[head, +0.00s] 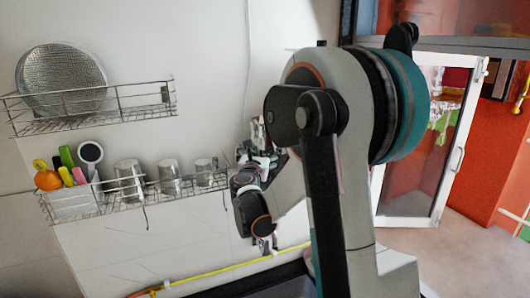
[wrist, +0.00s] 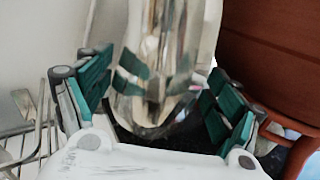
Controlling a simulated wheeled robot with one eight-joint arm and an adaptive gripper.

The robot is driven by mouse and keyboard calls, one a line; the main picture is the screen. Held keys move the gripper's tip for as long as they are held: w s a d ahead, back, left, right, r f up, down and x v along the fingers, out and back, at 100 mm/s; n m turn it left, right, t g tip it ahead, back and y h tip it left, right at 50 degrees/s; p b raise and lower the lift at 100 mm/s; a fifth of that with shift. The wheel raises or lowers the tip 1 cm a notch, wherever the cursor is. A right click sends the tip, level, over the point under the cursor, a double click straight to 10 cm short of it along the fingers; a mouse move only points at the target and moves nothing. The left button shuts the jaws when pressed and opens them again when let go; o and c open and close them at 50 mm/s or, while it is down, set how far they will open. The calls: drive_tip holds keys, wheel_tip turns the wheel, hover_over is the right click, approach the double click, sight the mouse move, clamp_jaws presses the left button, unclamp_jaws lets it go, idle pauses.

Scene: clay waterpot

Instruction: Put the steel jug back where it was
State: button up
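The steel jug (wrist: 158,60) is shiny and fills the upper middle of the wrist view, between the two teal-padded fingers of my gripper (wrist: 160,95). The fingers are spread wide, one on each side of the jug, and they look apart from its wall. Teal pad shapes are mirrored in its surface. The top of the jug is out of the wrist view. In the head view, my arm hides most of the gripper area, and I cannot make out the jug clearly there.
A terracotta clay pot (wrist: 270,60) stands close at the right of the jug. Wire rack bars (wrist: 35,125) show at left. On the wall, a lower wire rack (head: 130,203) holds several steel cups (head: 170,177) and utensils; an upper rack (head: 140,100) holds a round steel vessel (head: 62,80).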

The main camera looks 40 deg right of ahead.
drive_tip(key=shift+o, duration=0.7)
drive_tip(key=shift+d, duration=0.15)
drive_tip(key=shift+a+r, duration=0.1)
drive_tip(key=shift+a, duration=0.2)
drive_tip(key=shift+d+r+p, duration=0.1)
drive_tip(key=shift+r+p, duration=0.15)
drive_tip(key=shift+p, duration=0.05)
drive_tip(key=b+v, duration=0.2)
drive_tip(key=v, duration=1)
